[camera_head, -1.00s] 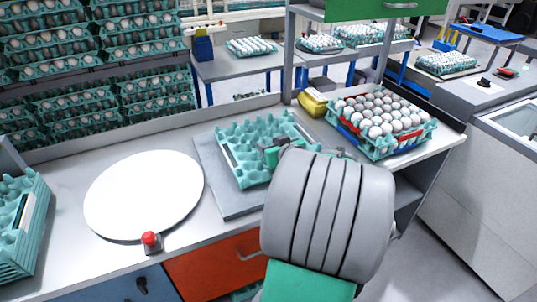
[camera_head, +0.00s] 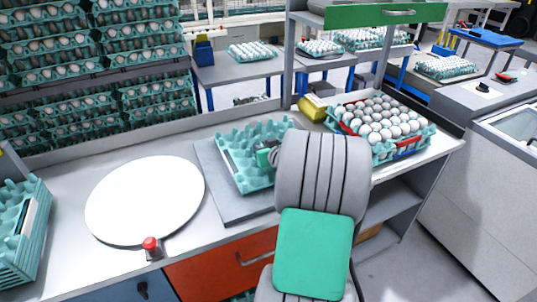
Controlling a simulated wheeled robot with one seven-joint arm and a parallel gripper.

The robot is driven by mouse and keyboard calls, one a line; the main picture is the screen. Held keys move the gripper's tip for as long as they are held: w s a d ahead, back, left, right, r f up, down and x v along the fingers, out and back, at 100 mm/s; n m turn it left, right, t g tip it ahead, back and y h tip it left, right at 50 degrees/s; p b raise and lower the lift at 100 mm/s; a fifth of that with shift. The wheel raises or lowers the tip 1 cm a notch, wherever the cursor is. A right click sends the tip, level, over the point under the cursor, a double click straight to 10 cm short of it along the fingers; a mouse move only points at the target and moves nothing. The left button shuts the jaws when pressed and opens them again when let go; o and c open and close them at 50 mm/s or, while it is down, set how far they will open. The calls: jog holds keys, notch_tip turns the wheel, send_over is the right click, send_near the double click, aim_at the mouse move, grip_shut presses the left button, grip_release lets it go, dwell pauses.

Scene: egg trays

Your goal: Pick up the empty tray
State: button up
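The empty teal egg tray (camera_head: 235,160) lies on a grey square plate (camera_head: 222,200) on the workbench, left of the filled tray. My gripper (camera_head: 268,157) is at the right side of the empty tray, low over or against its edge. My grey and green arm comes from the front and hides most of the gripper and the tray's right part. I cannot tell whether the fingers are open or shut on the tray's edge.
A tray full of white eggs (camera_head: 385,125) stands close on the right. A yellow object (camera_head: 312,108) lies behind. A white round disc (camera_head: 145,198) and a red button (camera_head: 150,244) are to the left. Stacked empty trays (camera_head: 20,235) stand at the far left.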

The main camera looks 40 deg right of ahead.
grip_shut()
jog(key=shift+r, duration=0.15)
dwell(0.4)
